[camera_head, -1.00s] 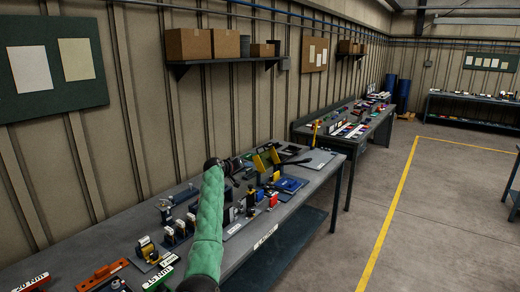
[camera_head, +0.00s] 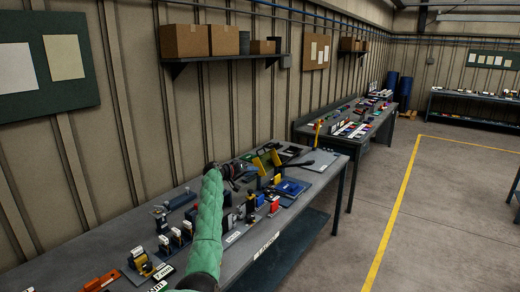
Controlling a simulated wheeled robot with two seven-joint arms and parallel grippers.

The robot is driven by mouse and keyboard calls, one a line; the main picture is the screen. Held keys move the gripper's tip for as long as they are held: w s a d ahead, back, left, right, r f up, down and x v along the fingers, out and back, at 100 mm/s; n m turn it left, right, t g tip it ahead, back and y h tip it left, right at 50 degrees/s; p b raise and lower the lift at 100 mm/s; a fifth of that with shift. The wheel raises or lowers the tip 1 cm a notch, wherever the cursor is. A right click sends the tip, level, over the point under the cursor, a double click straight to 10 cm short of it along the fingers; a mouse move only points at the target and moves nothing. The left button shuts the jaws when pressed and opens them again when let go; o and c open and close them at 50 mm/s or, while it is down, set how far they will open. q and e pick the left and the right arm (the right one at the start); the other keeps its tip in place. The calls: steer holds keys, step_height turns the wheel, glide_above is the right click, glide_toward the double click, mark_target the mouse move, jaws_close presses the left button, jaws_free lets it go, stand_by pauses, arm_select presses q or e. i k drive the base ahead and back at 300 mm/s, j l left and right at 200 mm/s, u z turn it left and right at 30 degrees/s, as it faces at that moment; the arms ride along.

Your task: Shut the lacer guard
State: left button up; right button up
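My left arm, in a green padded sleeve, reaches over the long grey bench (camera_head: 115,250) in the head view. My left gripper (camera_head: 226,170) is small and dark at its far end, close to the left of a device with yellow plates (camera_head: 265,160). This device may be the lacer, with the yellow parts its guard, but no label on it is readable. The yellow plates stand up at a slant. Whether the gripper touches anything, and whether its fingers are open, cannot be made out. My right gripper is out of view.
A blue tray-like item (camera_head: 291,187), a red block (camera_head: 274,204) and a grey plate (camera_head: 318,162) lie near the device. Several small tools and an orange tool (camera_head: 101,281) lie nearer. A second bench (camera_head: 376,130) stands beyond. Floor at right is clear.

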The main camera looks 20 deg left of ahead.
mark_target(256, 161)
steer(key=i+j, duration=0.2)
steer(key=i, duration=0.2)
steer(key=i+j, duration=0.2)
steer(key=i, duration=0.25)
steer(key=i+j, duration=0.15)
steer(key=i, duration=0.25)
steer(key=i+j, duration=0.2)
steer(key=i, duration=0.2)
